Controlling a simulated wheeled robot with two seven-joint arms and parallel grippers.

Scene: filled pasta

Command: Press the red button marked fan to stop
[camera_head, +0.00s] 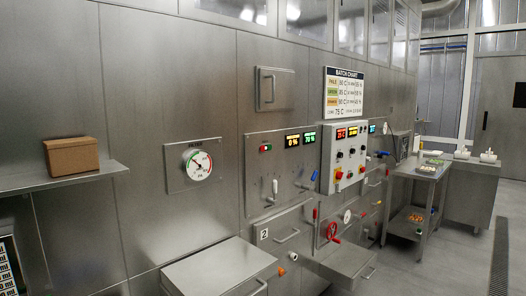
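A grey control box (344,157) is fixed to the steel wall right of centre, with lit displays at its top and rows of small knobs and buttons below. A red button on a yellow base (338,175) sits at its lower left. A small red button (362,169) sits at its lower right. The lettering beside them is too small to read, so I cannot tell which is marked fan. Neither of my grippers is in view.
Left of the box is a steel panel (283,172) with two displays and levers. Below are a red handwheel (332,232) and pulled-out steel drawers or shelves. A steel table (418,172) stands to the right. Grey floor (440,260) is clear at the lower right.

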